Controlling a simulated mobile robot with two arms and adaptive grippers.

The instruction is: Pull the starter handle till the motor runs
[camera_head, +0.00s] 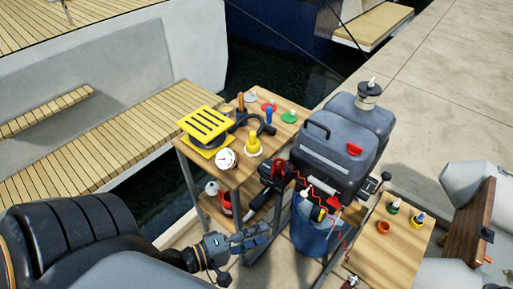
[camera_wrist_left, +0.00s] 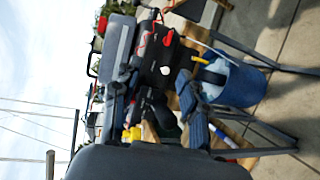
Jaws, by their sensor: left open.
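The outboard motor (camera_head: 340,160) has a dark grey cowl and stands in the middle right of the head view, beside a wooden table. A red grip-like part (camera_head: 353,149) sits on the cowl's front face; I cannot tell for sure whether it is the starter handle. A coiled red cord (camera_head: 300,180) hangs from a dark red-marked part. My left gripper (camera_head: 262,233) is open and empty, low in front of the motor, apart from it. In the left wrist view, turned sideways, the gripper's fingers (camera_wrist_left: 160,105) frame the motor's dark side (camera_wrist_left: 158,62). My right gripper is out of view.
A blue bucket (camera_head: 318,240) stands below the motor, close to my left gripper. The wooden table (camera_head: 152,153) holds a yellow slatted item (camera_head: 207,124) and small tools. A small wooden side table (camera_head: 395,254) stands right. Water and a dock lie behind.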

